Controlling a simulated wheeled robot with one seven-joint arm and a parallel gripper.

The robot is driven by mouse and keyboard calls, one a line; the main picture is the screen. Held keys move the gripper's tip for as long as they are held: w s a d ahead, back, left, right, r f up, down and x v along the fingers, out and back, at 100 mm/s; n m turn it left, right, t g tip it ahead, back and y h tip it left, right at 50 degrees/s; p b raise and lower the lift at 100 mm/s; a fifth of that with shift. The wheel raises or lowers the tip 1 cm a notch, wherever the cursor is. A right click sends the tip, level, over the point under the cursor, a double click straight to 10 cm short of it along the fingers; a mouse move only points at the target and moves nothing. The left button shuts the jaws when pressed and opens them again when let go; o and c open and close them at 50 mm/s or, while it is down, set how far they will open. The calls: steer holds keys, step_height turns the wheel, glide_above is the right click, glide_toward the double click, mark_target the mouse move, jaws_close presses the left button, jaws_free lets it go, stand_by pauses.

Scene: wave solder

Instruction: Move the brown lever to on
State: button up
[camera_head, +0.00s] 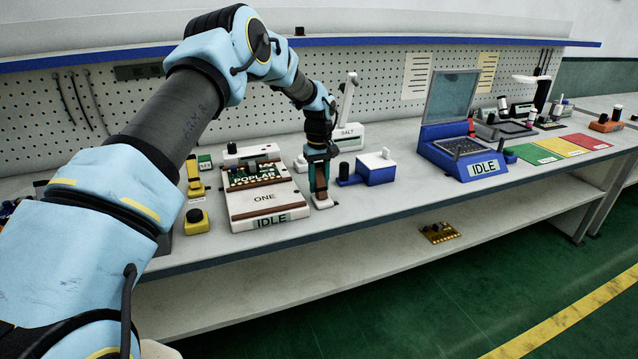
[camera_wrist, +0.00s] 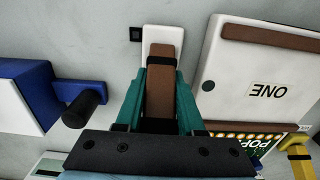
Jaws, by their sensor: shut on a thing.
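The brown lever (camera_wrist: 161,82) rises from a narrow white base (camera_wrist: 165,34) on the bench, and a dark band crosses it near its far end. In the head view the brown lever (camera_head: 320,184) shows just right of the ONE machine. My gripper (camera_wrist: 161,78) has its teal fingers on either side of the lever and is shut on it. In the head view my gripper (camera_head: 319,172) points down at the lever. A small dark label (camera_wrist: 135,34) lies left of the base, too small to read.
The white ONE machine (camera_head: 262,203), marked IDLE, stands close left of the lever in the head view. A blue and white box (camera_head: 377,168) with a black knob stands to the right. The bench front before the lever is clear.

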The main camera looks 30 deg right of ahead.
jaws_close()
stand_by(0.7)
